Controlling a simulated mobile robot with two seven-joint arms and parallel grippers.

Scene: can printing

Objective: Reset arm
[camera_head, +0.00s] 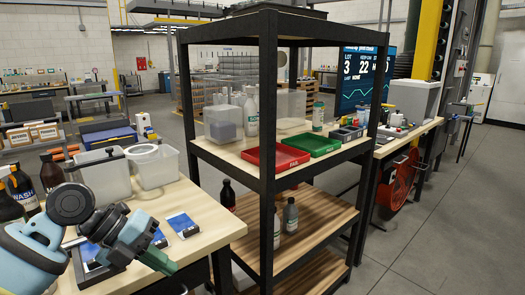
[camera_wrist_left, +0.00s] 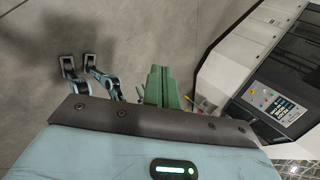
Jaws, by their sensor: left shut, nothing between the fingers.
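My left arm comes in from the left in the head view, with its blue-grey links and dark joints in front of the near table (camera_head: 215,228). My left gripper (camera_head: 160,262) has green fingers that point down and to the right near the table's front edge. In the left wrist view the green fingers (camera_wrist_left: 160,85) are together with nothing between them, above grey floor. I cannot tell from the head view how high the gripper is above the table. My right gripper is in neither view.
A black-framed shelf (camera_head: 268,165) with wooden boards stands right of the table, holding a red tray (camera_head: 275,158) and a green tray (camera_head: 311,145). Clear bins (camera_head: 155,166) and dark bottles (camera_head: 52,173) stand on the table. Open floor (camera_head: 440,235) lies at right. The wrist view shows a machine panel (camera_wrist_left: 277,103).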

